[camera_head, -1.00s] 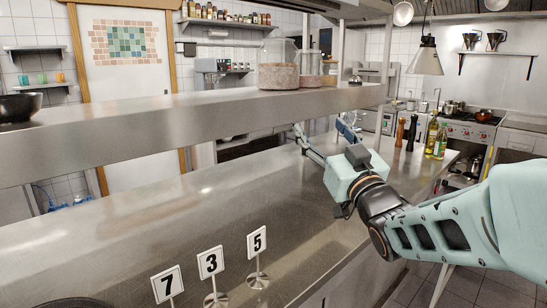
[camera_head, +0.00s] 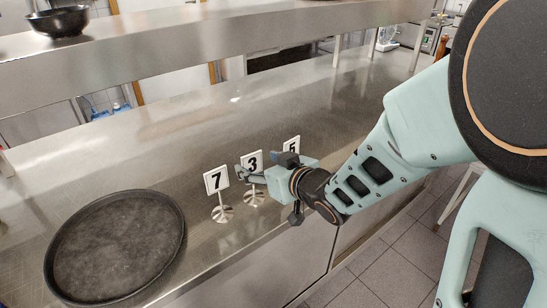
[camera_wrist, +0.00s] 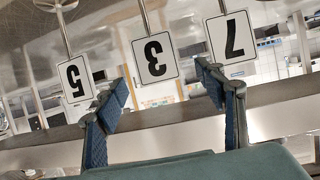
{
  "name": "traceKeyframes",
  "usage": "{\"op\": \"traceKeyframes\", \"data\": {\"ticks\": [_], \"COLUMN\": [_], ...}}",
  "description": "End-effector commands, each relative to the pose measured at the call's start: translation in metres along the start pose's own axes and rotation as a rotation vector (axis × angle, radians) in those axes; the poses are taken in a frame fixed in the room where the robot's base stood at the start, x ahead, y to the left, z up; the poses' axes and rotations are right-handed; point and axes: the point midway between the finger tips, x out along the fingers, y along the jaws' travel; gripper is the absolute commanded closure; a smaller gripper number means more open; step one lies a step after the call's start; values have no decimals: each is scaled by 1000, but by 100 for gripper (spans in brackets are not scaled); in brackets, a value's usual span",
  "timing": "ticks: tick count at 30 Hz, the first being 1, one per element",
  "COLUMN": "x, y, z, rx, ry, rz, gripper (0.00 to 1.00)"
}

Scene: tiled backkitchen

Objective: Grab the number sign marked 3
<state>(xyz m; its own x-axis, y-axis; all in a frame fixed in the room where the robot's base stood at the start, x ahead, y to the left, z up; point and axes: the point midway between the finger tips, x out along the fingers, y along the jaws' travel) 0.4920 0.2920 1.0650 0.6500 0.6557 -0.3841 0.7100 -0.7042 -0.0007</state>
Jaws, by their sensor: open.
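The number sign marked 3 (camera_head: 252,162) stands upright on the steel counter on a round metal base, in the middle of a row of three. It shows upside down in the wrist view (camera_wrist: 154,58), between and beyond the fingertips. My gripper (camera_head: 246,176) is open and empty, close in front of the 3 sign. In the wrist view my gripper's blue-padded fingers (camera_wrist: 162,88) are spread apart. The sign marked 7 (camera_head: 216,180) stands to the left. The sign marked 5 (camera_head: 291,145) is to the right, its lower part hidden by my gripper.
A round dark tray (camera_head: 115,245) lies on the counter (camera_head: 200,130) left of the signs. A steel shelf (camera_head: 200,45) runs above the counter, with a black bowl (camera_head: 58,20) on it. The counter behind the signs is clear.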

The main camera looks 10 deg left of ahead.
Motion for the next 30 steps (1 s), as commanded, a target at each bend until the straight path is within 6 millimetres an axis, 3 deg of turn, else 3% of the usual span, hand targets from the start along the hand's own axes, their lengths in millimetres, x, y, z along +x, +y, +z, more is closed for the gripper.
{"op": "traceKeyframes", "data": {"ticks": [13, 23, 30], "x": [45, 52, 52], "y": [3, 4, 4], "z": [0, 0, 0], "rx": [-1, 0, 0], "ry": [0, 2, 2], "rz": [-1, 1, 1], "gripper": [36, 36, 59]}}
